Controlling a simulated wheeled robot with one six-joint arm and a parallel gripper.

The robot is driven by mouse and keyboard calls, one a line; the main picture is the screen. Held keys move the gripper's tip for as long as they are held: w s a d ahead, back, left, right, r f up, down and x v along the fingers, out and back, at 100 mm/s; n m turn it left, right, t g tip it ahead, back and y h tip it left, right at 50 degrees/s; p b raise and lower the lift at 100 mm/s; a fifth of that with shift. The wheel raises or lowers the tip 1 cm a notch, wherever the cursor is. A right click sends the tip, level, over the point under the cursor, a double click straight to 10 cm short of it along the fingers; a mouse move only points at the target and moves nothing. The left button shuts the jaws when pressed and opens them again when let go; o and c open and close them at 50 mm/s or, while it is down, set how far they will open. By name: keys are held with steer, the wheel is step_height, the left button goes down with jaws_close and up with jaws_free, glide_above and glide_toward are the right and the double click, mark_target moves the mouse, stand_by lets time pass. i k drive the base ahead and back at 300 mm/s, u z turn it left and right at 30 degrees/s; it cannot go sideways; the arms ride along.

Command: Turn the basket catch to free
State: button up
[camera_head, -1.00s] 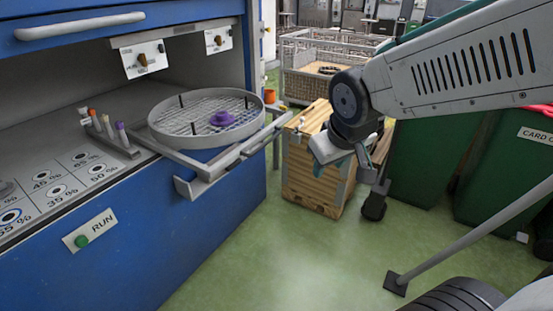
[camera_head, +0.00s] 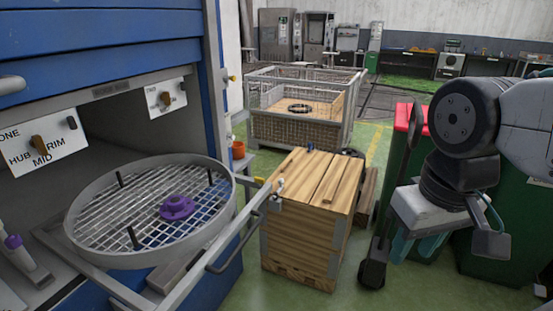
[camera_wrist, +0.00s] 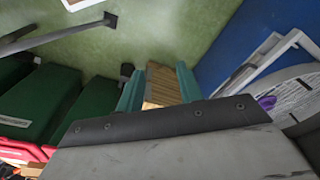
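A round metal mesh basket (camera_head: 150,247) with a purple hub (camera_head: 177,207) and several black posts sits on a pulled-out rail frame (camera_head: 225,249) at the blue cabinet. The basket is at the right edge of the wrist view (camera_wrist: 293,98). A plate with a brown lever (camera_head: 166,98) hangs beyond the basket; its lettering is too small to read. A nearer plate (camera_head: 42,146) reads HUB, RIM and MID and has a brown lever. I cannot tell which part is the catch. My gripper (camera_wrist: 157,87) is open and empty, fingers pointing down, well right of the basket.
A wooden crate (camera_head: 310,205) stands between the rail frame and my gripper. A wire cage (camera_head: 300,125) is behind it. Green bins (camera_head: 415,160) are at the right. An orange pot (camera_head: 238,150) is beside the cabinet. Some green floor is clear in front.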

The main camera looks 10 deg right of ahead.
mark_target(260, 181)
steer(key=u, duration=0.1)
steer(key=i, duration=1.05)
steer(key=u, duration=0.2)
